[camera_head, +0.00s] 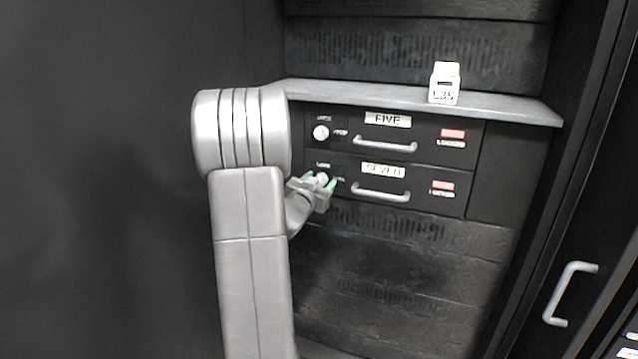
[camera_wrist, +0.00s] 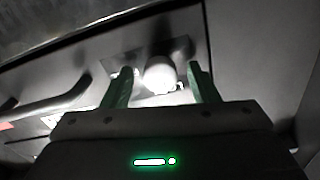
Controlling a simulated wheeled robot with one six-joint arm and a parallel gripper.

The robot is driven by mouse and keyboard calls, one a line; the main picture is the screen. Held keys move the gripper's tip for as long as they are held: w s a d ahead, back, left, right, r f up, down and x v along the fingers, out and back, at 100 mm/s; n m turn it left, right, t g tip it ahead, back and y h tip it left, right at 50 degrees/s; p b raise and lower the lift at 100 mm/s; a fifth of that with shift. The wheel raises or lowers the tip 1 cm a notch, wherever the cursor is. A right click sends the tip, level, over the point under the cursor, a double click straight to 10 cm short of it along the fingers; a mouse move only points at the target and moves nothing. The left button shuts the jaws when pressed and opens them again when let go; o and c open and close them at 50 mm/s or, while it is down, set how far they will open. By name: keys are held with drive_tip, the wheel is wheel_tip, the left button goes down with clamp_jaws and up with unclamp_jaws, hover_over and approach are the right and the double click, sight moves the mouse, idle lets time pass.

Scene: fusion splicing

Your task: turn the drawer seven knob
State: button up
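Drawer seven (camera_head: 413,197) is a black drawer front labelled SEVEN, with a silver bar handle (camera_head: 380,193) and a red indicator (camera_head: 442,186) at its right. Its round white knob (camera_head: 321,178) sits at the drawer's left end, partly hidden by my gripper in the head view. My gripper (camera_head: 319,182) is at the knob, with green fingertips on either side of it. In the wrist view the white knob (camera_wrist: 160,75) lies between the two green fingers of my gripper (camera_wrist: 160,86), with visible gaps on both sides. The fingers are open.
Drawer five (camera_head: 425,142) is just above, with its own white knob (camera_head: 321,132) and handle (camera_head: 385,146). A grey shelf (camera_head: 400,97) juts out above it, carrying a small white box (camera_head: 444,84). A door handle (camera_head: 569,293) is at the lower right.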

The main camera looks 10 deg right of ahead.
drive_tip(key=c, duration=0.9)
drive_tip(key=shift+c, duration=0.2)
drive_tip(key=shift+m+b, duration=0.3)
drive_tip(key=m+b, duration=0.2)
drive_tip(key=m, duration=0.1)
drive_tip(key=shift+f+m+b, duration=0.2)
drive_tip(key=shift+m+b, duration=0.1)
drive_tip(key=shift+b, duration=0.1)
drive_tip(key=m+b, duration=0.3)
drive_tip(key=m, duration=0.1)
drive_tip(key=shift+m, duration=0.3)
drive_tip(key=m+b, duration=0.3)
drive_tip(key=m, duration=0.1)
drive_tip(key=shift+m, duration=0.3)
drive_tip(key=shift+r+m+b, duration=0.1)
drive_tip(key=shift+m+b, duration=1.15)
drive_tip(key=shift+m, duration=0.95)
